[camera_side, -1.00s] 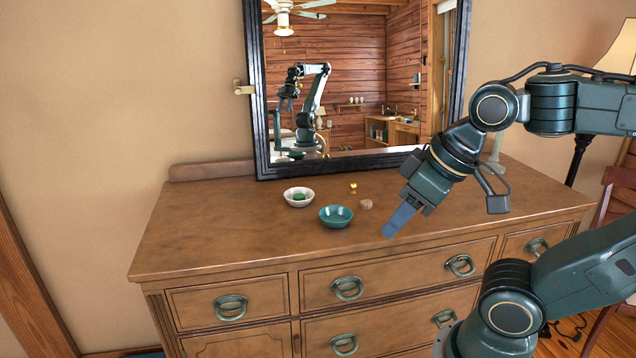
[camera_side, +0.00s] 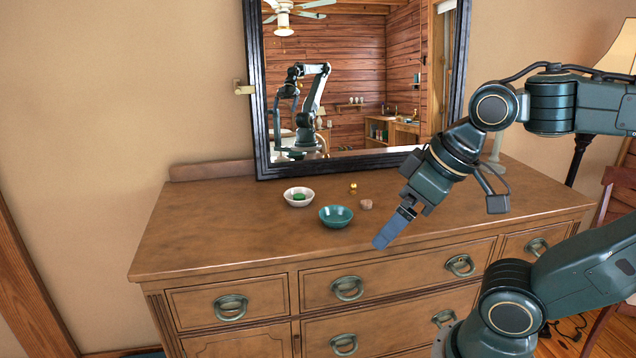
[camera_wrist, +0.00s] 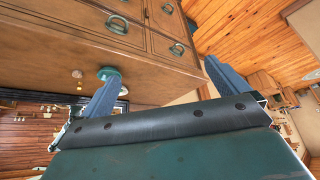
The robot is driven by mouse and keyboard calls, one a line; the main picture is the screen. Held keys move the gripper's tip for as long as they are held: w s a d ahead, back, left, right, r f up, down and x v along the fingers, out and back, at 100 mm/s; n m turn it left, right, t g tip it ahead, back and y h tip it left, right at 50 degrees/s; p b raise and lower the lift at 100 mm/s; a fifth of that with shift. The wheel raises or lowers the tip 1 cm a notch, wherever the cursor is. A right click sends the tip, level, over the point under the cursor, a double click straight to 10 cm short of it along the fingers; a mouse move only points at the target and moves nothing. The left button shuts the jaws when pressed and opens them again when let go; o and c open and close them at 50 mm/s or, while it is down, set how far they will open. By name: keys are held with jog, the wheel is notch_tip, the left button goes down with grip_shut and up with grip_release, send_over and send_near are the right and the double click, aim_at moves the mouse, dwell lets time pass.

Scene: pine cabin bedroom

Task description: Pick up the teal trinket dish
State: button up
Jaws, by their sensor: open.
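The teal trinket dish (camera_side: 336,216) is a small round bowl standing upright on the wooden dresser top, near its front edge. It looks empty. My gripper (camera_side: 384,240) is to the right of the dish and nearer the front edge, apart from it and above the dresser. In the wrist view my gripper (camera_wrist: 158,78) shows two blue fingers spread wide with nothing between them. The dish (camera_wrist: 108,73) appears there beyond the left finger, which may cover part of it.
A white bowl (camera_side: 298,197) holding a green item stands behind and left of the dish. A small tan object (camera_side: 365,204) and a small gold object (camera_side: 353,188) are close on its right. A mirror (camera_side: 350,80) stands behind. The dresser's left top is clear.

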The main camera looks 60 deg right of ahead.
jog(key=w+d+f+m+h, duration=0.4)
jog(key=w+f+m+h, duration=0.2)
jog(key=w, duration=0.3)
jog(key=w+d+f+m+h, duration=0.5)
jog(key=w+f+m+h, duration=0.1)
jog(key=w+f+m, duration=0.1)
jog(key=shift+w+f+m+h, duration=0.3)
jog(key=shift+w+f+h, duration=0.1)
jog(key=shift+w+f, duration=0.4)
jog(key=shift+w+r, duration=0.1)
jog(key=shift+x, duration=4.3)
jog(key=shift+d, duration=0.1)
